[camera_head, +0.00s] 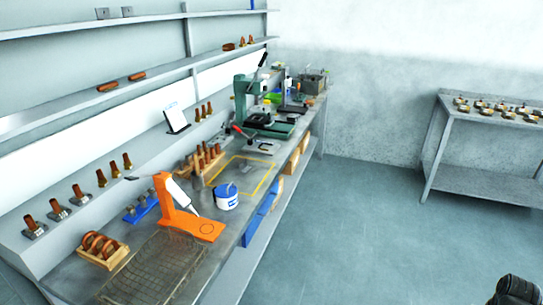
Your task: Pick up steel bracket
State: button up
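A dark part, apparently the end of my arm (515,291), shows in the bottom right corner, over the floor and far from the bench. Its fingers cannot be made out, nor whether it holds anything.
An orange stand (182,207) and a wire mesh tray (155,268) occupy the near bench. A wooden rack (200,160) of copper-coloured pieces stands behind the yellow outline. A green press (250,104) stands farther along. A side table (490,118) holds several small parts. The floor between is clear.

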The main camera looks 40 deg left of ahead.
aim_at(245, 169)
jog(key=u, duration=0.05)
jog(key=i, duration=2.1)
jog(key=u, duration=4.65)
jog(key=i, duration=1.05)
jog(key=z, duration=0.1)
